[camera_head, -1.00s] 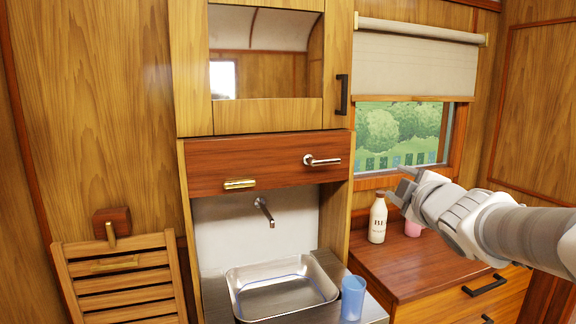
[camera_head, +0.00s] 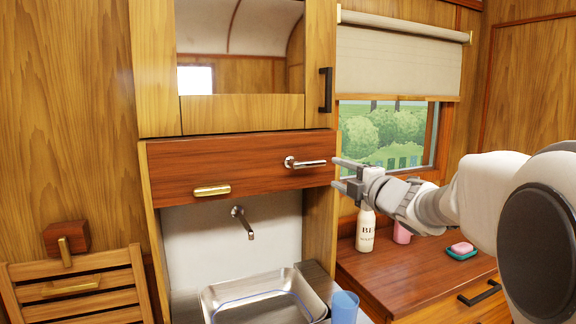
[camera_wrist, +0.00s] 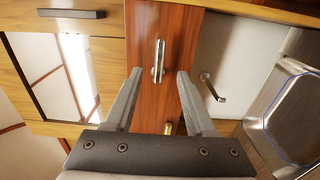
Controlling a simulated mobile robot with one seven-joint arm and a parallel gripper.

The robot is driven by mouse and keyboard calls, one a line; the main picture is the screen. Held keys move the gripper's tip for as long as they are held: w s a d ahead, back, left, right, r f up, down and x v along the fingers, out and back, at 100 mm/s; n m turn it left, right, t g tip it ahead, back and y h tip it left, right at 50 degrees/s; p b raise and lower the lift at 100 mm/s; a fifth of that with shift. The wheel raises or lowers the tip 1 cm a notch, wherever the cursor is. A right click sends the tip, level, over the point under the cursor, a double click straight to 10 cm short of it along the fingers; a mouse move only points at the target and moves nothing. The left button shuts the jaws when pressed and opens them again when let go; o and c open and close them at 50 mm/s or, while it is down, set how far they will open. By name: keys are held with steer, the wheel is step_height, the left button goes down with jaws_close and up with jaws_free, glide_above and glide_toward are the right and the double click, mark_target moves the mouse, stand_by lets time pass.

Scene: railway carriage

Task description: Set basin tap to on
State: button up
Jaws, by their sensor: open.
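A chrome lever handle (camera_head: 304,162) is mounted on the right part of a red-brown wooden panel and points right, nearly level. It also shows in the wrist view (camera_wrist: 158,60), lined up between my fingers and beyond their tips. The chrome spout (camera_head: 243,222) comes out of the white back wall below the panel and points down over the metal basin (camera_head: 207,300). The wrist view shows the spout (camera_wrist: 212,88) and part of the basin (camera_wrist: 262,112). My gripper (camera_head: 336,173) is open and empty, just right of the lever and apart from it.
A brass handle (camera_head: 211,190) is on the panel's left part. A blue cup (camera_head: 344,307) stands right of the basin. A white bottle (camera_head: 365,232), a pink cup (camera_head: 402,232) and a soap dish (camera_head: 461,251) stand on the wooden cabinet below my arm.

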mark_target(318, 165)
steer(key=x, duration=1.1)
steer(key=shift+w+a, duration=0.1)
steer(key=shift+w, duration=0.15)
jaws_close()
steer(key=shift+f, duration=0.1)
stand_by(0.8)
